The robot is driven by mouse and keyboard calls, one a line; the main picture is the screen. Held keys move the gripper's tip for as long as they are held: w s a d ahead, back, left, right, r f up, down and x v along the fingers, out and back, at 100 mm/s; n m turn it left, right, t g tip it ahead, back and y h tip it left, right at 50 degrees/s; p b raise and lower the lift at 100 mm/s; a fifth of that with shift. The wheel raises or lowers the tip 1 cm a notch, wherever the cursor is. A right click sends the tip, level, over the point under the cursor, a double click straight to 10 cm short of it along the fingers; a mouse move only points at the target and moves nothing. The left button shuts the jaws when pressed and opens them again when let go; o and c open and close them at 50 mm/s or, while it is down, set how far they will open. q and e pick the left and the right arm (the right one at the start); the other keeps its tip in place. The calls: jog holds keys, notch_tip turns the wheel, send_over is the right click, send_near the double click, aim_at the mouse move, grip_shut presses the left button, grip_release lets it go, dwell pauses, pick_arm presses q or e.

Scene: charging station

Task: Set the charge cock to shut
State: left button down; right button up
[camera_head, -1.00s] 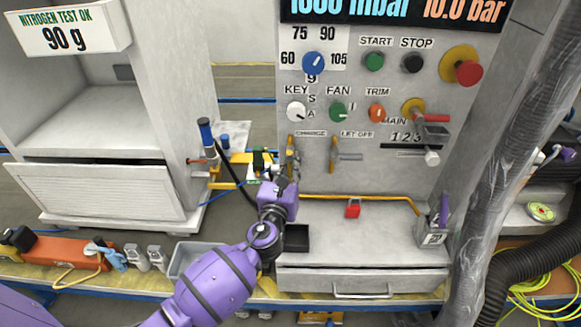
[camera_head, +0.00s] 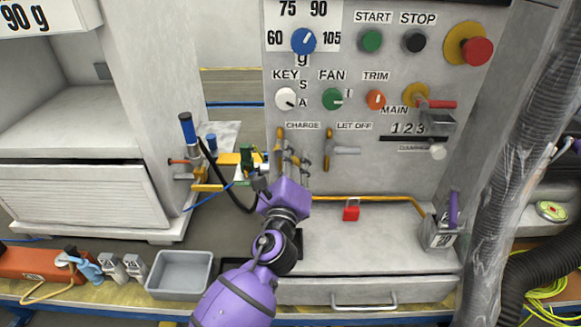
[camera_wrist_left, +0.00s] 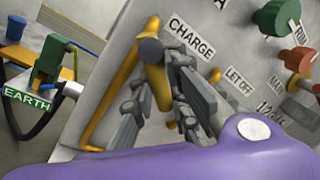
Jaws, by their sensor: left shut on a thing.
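The charge cock (camera_head: 279,150) is on the grey panel under the CHARGE label. In the left wrist view, its yellow handle (camera_wrist_left: 154,80) with a dark round end points toward the camera, beside a slanting yellow rod. My left gripper (camera_head: 291,170) is at the cock; in the wrist view its grey fingers (camera_wrist_left: 162,100) lie on both sides of the handle and are shut on it. The fingers and the purple wrist hide the lower part of the cock. My right gripper is not in view.
The let off cock (camera_head: 328,150), with a grey lever, is close to the right. A red padlock (camera_head: 351,214) and a grey tray (camera_head: 180,292) are lower down.

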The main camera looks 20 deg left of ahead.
pick_arm(q)
jog(key=n, duration=0.1)
jog(key=n+b, duration=0.2)
jog(key=shift+w+d+r+n+y, duration=0.1)
jog(key=shift+r+n+y, duration=0.2)
jog(key=shift+y, duration=0.1)
jog(key=n+b, duration=0.1)
jog(key=n, duration=0.1)
jog(key=r+n+y+b, duration=0.1)
jog(key=n, duration=0.1)
jog(key=shift+d, duration=0.15)
jog(key=shift+r+n+y+b, duration=0.3)
jog(key=shift+n+y+b, duration=0.1)
jog(key=shift+n, duration=0.5)
jog(key=shift+r+n, duration=0.1)
jog(key=shift+n, duration=0.3)
jog(key=c, duration=1.7)
grip_release()
